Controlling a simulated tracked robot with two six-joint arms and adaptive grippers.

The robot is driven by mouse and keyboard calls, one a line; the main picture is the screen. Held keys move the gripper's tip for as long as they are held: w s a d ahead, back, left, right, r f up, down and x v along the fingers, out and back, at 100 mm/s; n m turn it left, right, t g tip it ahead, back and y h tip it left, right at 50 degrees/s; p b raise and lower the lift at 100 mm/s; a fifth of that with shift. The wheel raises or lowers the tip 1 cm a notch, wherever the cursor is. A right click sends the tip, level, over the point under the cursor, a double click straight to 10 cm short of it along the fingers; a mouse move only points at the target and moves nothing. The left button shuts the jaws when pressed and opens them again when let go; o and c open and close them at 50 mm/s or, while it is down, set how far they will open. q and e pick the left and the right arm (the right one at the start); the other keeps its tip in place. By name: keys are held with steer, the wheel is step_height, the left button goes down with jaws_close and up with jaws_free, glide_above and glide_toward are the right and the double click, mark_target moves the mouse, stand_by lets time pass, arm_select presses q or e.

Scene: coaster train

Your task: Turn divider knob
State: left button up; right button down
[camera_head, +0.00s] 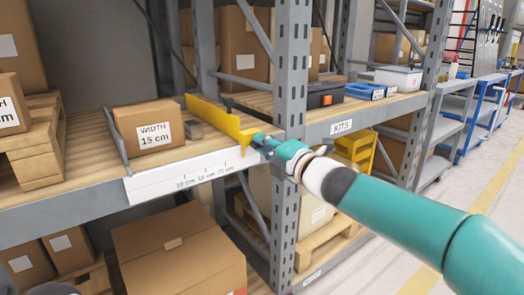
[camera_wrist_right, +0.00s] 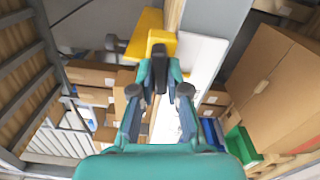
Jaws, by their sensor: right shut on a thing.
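The yellow divider (camera_head: 215,116) stands upright on the wooden shelf, its front end at the white scale strip (camera_head: 185,177) marked 10, 15 and 20 cm. It also shows in the right wrist view (camera_wrist_right: 146,32). My right gripper (camera_head: 262,141) is at the divider's front end, beside the shelf post. In the right wrist view my right gripper (camera_wrist_right: 160,72) is shut on the dark divider knob (camera_wrist_right: 159,62), in front of the yellow plate. The fingers hide most of the knob in the head view. My left gripper is out of view.
A cardboard box (camera_head: 150,127) labelled "WIDTH 15 cm" sits left of the divider, beside a grey metal side plate (camera_head: 116,137). The grey post (camera_head: 291,110) stands close to my right gripper. A KITS shelf with bins lies to its right. The aisle floor (camera_head: 490,205) is clear.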

steer(key=shift+f+n, duration=0.45)
steer(key=shift+n, duration=0.15)
steer(key=shift+w, duration=0.1)
steer(key=shift+d, duration=0.1)
steer(key=c, duration=1.2)
jaws_free()
steer(key=shift+o, duration=0.2)
steer(key=shift+r, duration=0.2)
steer(key=v, duration=1.2)
